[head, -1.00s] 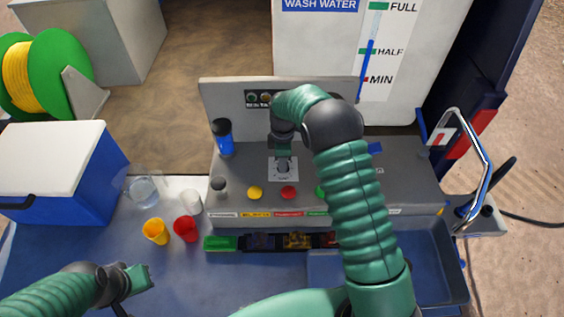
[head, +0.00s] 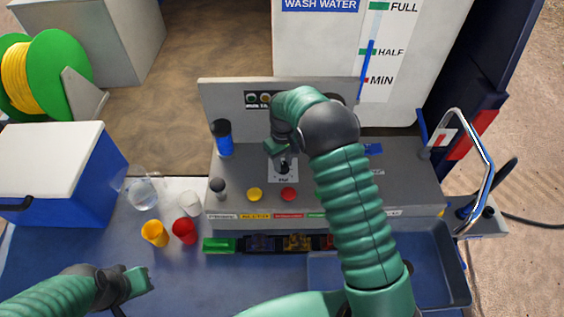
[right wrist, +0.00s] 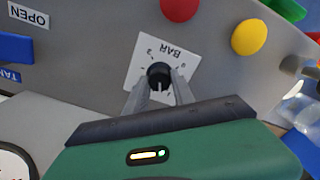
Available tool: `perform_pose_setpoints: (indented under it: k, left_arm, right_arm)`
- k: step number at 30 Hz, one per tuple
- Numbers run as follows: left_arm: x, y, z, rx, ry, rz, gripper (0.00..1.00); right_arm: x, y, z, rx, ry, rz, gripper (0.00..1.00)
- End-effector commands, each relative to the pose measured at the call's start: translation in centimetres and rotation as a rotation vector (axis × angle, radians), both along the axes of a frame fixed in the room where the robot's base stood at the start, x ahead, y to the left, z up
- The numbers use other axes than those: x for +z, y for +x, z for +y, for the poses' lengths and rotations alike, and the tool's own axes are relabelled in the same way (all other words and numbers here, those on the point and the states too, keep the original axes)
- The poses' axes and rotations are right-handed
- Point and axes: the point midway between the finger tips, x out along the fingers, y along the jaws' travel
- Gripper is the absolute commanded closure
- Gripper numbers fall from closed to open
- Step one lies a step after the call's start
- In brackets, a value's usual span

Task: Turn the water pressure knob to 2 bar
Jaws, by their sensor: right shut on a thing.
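The water pressure knob is a small black knob (right wrist: 158,73) on a white plate marked BAR (right wrist: 171,53), on the sloping grey panel. It also shows in the head view (head: 284,167), just below my right gripper (head: 279,149). In the right wrist view my right gripper (right wrist: 160,90) has its two grey fingers on either side of the knob and is shut on it. The printing appears upside down there, and I cannot read the knob's setting surely. My left gripper (head: 136,283) is at lower left, away from the panel; its opening is unclear.
Yellow (head: 254,195) and red (head: 289,195) buttons sit in front of the knob. A blue bottle (head: 222,138) stands at the panel's left. Orange (head: 155,233) and red (head: 185,231) cups stand on the blue table. A metal faucet (head: 477,165) is at right.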

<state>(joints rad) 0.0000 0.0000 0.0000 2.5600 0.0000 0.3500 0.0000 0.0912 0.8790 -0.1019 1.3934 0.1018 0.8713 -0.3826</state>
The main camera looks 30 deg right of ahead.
Motion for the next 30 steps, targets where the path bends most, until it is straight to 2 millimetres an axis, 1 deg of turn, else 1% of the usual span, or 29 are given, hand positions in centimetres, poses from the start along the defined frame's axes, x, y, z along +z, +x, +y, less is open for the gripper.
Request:
perform_pose_setpoints:
  k: [21,30]
  left_arm:
    - [0.17,0.0,0.0,0.0,0.0,0.0,1.0]
    - [0.38,0.0,0.0,0.0,0.0,0.0,1.0]
  right_arm:
    - [0.0,-0.05,0.04,-0.679,-0.001,0.0,1.0]
    - [-0.04,-0.05,0.15,-0.929,-0.001,0.002,1.0]
